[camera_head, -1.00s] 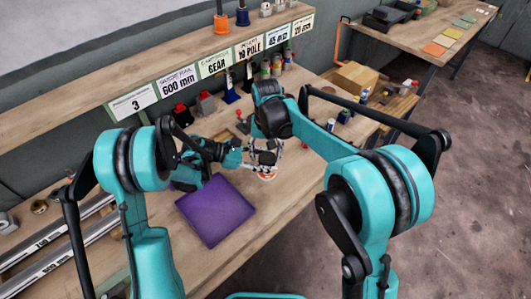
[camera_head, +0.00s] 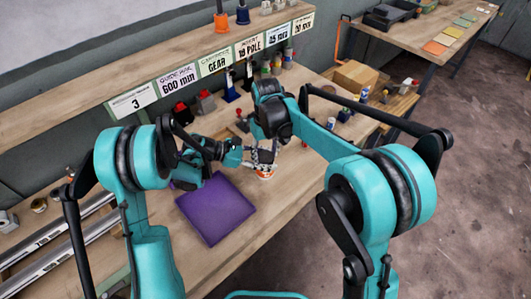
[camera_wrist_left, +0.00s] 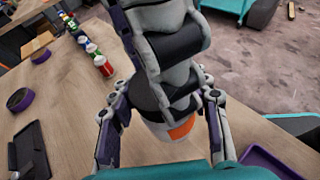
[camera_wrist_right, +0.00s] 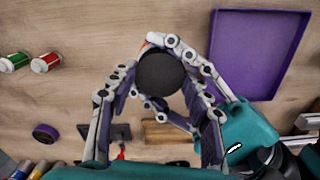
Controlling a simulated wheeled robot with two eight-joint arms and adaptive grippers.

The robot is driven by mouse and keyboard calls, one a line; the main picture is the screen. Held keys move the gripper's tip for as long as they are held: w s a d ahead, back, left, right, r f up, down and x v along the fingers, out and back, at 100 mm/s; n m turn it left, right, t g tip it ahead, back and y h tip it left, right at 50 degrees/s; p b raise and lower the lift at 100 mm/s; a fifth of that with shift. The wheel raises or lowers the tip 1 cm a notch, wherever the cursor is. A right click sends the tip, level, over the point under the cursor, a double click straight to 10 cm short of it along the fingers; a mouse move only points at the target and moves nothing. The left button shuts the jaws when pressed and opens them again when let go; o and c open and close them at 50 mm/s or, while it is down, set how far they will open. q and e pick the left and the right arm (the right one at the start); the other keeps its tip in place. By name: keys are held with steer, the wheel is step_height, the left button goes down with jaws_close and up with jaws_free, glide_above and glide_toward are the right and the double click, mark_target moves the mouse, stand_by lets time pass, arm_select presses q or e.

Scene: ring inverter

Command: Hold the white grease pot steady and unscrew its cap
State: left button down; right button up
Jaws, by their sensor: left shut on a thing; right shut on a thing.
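The white grease pot (camera_head: 265,173), with an orange band, stands upright over the bench beyond the purple tray. It also shows in the left wrist view (camera_wrist_left: 182,131), between the fingers of my left gripper (camera_wrist_left: 160,128), which is shut on its body from the side. My right gripper (camera_wrist_right: 157,78) is shut on the round black cap (camera_wrist_right: 161,73) from above. In the head view my right gripper (camera_head: 264,155) hides most of the cap. The cap sits over the pot; I cannot tell how loose its thread is.
A purple tray (camera_head: 215,208) lies nearby on the bench. Small red and green containers (camera_wrist_right: 46,62) stand on the bench, with a purple ring (camera_wrist_right: 45,133) beside them. Labelled shelf and several bottles line the back. Metal rails (camera_head: 60,240) lie at the left.

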steer(key=shift+d, duration=0.3)
stand_by(0.6)
steer(key=o, duration=1.3)
steer(key=shift+a, duration=0.1)
steer(key=shift+r, duration=0.1)
step_height(320, 180, up, 4)
steer(key=shift+r, duration=0.15)
steer(key=shift+c, duration=0.3)
steer(key=r+m, duration=0.1)
steer(key=m, duration=0.1)
steer(key=r+m, duration=0.1)
steer(key=m, duration=0.2)
steer(key=shift+w+a+r+m, duration=0.2)
steer(key=shift+a+r+m, duration=0.1)
steer(key=shift+r, duration=0.1)
steer(key=shift+f, duration=0.2)
step_height(320, 180, down, 7)
steer(key=shift+s+f, duration=0.1)
steer(key=shift+f, duration=0.1)
